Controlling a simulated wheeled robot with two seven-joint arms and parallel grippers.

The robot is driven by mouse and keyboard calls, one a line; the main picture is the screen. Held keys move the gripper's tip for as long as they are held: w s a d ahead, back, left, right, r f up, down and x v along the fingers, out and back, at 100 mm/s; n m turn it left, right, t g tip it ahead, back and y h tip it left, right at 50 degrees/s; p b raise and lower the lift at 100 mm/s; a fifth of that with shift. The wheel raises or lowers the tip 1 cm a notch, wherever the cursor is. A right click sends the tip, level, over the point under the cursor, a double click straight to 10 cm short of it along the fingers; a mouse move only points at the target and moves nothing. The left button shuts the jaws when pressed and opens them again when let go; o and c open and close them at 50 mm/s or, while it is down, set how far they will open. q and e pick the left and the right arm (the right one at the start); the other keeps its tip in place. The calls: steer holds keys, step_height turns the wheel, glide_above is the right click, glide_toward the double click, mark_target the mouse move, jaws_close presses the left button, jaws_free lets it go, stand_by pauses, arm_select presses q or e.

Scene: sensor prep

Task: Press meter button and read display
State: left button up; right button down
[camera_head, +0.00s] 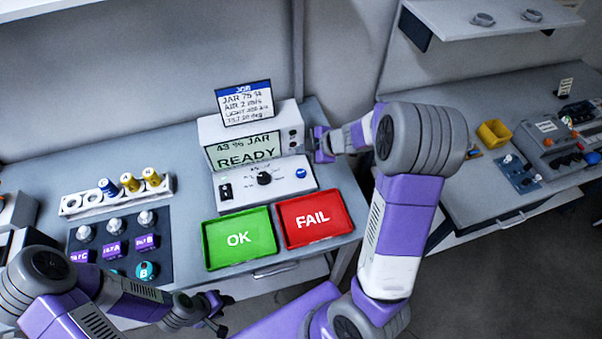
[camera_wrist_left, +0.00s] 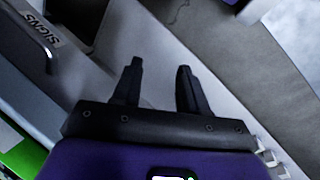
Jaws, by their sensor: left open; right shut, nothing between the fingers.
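The white meter (camera_head: 213,129) stands at the back of the bench. Its display (camera_head: 243,151) reads "43 % JAR" and "READY". The sloped front panel carries a black switch (camera_head: 226,191), a black knob (camera_head: 264,178) and a blue button (camera_head: 300,173). A job card (camera_head: 244,102) above reads "JAR 75 %", "AIR 2 klit/s" or similar, with smaller lines hard to read. My right gripper (camera_head: 318,146) is shut and empty, at the meter's right side; whether it touches is unclear. My left gripper (camera_head: 217,312) is open and empty, below the bench's front edge; its open fingers show in the left wrist view (camera_wrist_left: 156,88).
A green OK tray (camera_head: 215,262) and a red FAIL tray (camera_head: 325,242) lie empty in front of the meter. A white rack (camera_head: 75,204) with capped vials and a dark mat (camera_head: 78,242) with sensors and labelled pieces are at left. Another bench (camera_head: 468,207) stands right.

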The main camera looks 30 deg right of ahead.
steer(key=b, duration=0.7)
glide_above(304, 174)
step_height(304, 174, down, 7)
steer(key=shift+f, duration=0.1)
steer(key=shift+a+f, duration=0.1)
steer(key=shift+f, duration=0.35)
steer(key=shift+f+b, duration=0.15)
steer(key=shift+b, duration=0.15)
stand_by(0.9)
steer(key=shift+f, duration=0.3)
steer(key=shift+f+b, duration=0.35)
steer(key=shift+f, duration=0.1)
stand_by(0.6)
steer(key=shift+r, duration=0.1)
steer(key=shift+r+p, duration=0.8)
steer(key=shift+p, duration=0.35)
step_height(304, 174, up, 5)
steer(key=p, duration=0.5)
steer(key=shift+p, duration=0.35)
